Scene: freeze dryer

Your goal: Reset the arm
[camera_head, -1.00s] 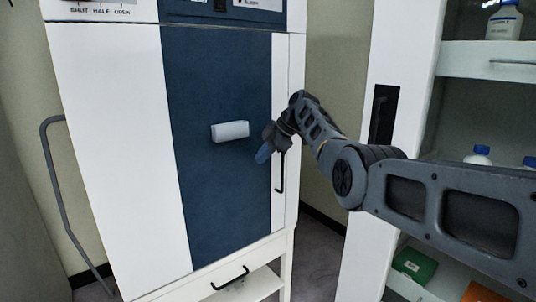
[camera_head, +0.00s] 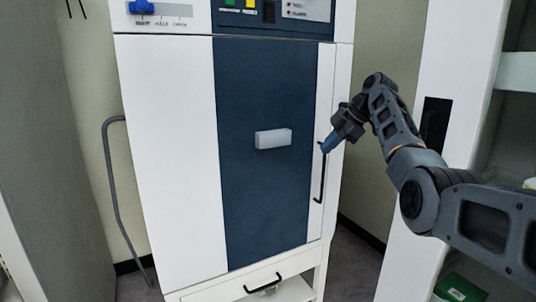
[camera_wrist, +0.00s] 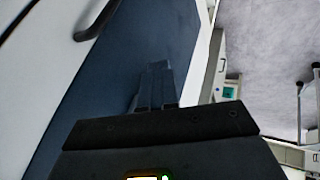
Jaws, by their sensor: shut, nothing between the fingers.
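My gripper (camera_head: 327,144) is shut and empty in the head view. It appears in front of the right edge of the freeze dryer (camera_head: 168,150), near the top of its dark vertical handle (camera_head: 322,178); I cannot tell how far it stands from the door. My arm reaches in from the right with its elbow raised. In the wrist view the shut fingers (camera_wrist: 155,85) point away beside the blue door panel (camera_wrist: 110,70), with nothing between them.
A white block-shaped handle (camera_head: 273,138) juts from the blue panel. A blue slider knob (camera_head: 141,6) and buttons sit at the top. A drawer handle (camera_head: 265,283) is below. An open white cabinet (camera_head: 400,262) stands at the right, close to my arm. A grey hose (camera_head: 112,190) hangs at left.

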